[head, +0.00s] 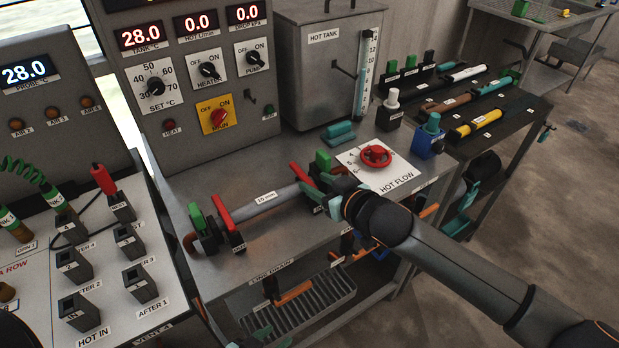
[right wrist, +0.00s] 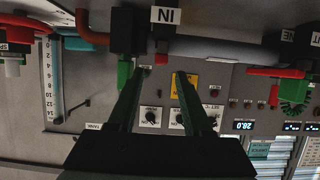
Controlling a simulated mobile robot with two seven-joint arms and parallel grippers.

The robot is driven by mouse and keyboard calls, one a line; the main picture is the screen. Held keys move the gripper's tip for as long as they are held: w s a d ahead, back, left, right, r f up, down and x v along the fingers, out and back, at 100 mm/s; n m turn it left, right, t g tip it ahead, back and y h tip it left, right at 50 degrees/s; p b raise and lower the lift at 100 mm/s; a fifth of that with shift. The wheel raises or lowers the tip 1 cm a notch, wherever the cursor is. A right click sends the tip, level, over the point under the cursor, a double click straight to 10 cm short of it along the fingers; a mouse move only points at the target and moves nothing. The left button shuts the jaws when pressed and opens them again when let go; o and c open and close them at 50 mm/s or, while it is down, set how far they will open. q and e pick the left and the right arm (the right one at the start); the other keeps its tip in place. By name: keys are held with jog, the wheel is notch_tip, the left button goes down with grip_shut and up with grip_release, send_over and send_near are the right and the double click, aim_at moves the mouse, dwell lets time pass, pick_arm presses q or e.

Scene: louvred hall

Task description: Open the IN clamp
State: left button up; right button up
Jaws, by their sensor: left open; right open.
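The IN clamp is a dark block at the right end of a grey pipe (head: 272,201). It has a red lever (head: 301,176) and a green part (head: 323,160). In the right wrist view its IN label (right wrist: 166,15) is upside down and its red lever (right wrist: 161,58) lies between the fingertips, seemingly ungripped. My right gripper (head: 338,190) is open beside the clamp and partly covers it; its fingers also show in the wrist view (right wrist: 164,76). My left gripper (head: 264,335) is open at the bottom edge, mostly cut off. I cannot tell the clamp's state.
The other clamp's red lever (head: 223,214) is at the pipe's left end. The red HOT FLOW valve (head: 376,156) is right of the IN clamp. A control panel (head: 185,130) and hot tank (head: 310,75) stand behind. The bench (head: 300,235) is clear in front of the pipe.

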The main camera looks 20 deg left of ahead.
aim_at(304, 176)
jog(key=shift+x, duration=1.95)
grip_shut()
